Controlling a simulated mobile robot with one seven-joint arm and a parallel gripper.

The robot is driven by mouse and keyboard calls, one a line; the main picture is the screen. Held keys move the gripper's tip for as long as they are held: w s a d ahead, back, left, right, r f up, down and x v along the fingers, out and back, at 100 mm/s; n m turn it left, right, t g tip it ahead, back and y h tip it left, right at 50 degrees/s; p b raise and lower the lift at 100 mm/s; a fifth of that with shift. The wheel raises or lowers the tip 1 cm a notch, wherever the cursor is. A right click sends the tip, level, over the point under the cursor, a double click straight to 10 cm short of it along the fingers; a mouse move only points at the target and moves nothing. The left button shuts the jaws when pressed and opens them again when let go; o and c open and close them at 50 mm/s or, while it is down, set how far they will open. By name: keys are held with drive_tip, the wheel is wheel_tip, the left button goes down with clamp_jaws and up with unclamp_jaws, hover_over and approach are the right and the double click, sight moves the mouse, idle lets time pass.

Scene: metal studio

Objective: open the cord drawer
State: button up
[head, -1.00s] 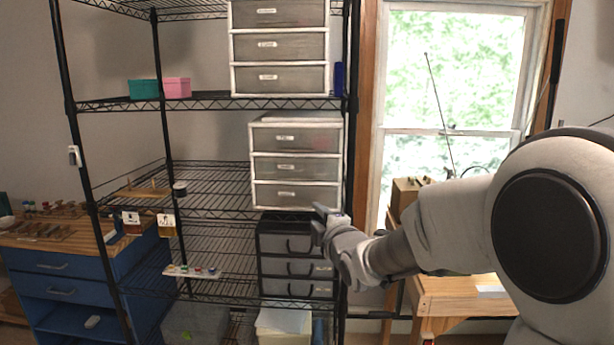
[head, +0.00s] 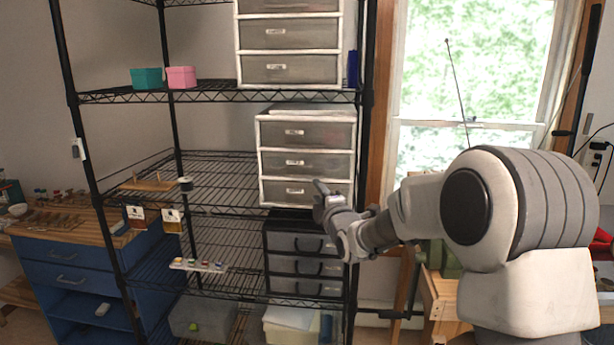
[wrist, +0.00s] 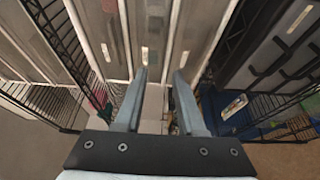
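The drawers stand on a black wire rack. A white-framed unit (head: 307,114) with three grey drawers is on the middle shelf. A second white-framed unit (head: 290,52) is on the shelf above, and a black-framed unit (head: 308,241) with black handles is below. The labels are too small to read, so I cannot tell which is the cord drawer. My gripper (head: 319,187) is in front of the right end of the middle unit's bottom drawer (head: 288,193). In the wrist view, my gripper (wrist: 160,78) is open and empty, with drawer fronts (wrist: 165,35) beyond its fingers.
Teal (head: 147,78) and pink (head: 181,77) boxes sit on the upper shelf. A blue bench (head: 70,278) stands left of the rack. A wooden table (head: 446,300) and window are at right.

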sight(306, 177)
drive_tip(key=p+x, duration=0.2)
drive_tip(key=x, duration=0.8)
drive_tip(key=shift+w+a, duration=0.1)
drive_tip(key=shift+w, duration=0.3)
clamp_jaws()
idle(1.0)
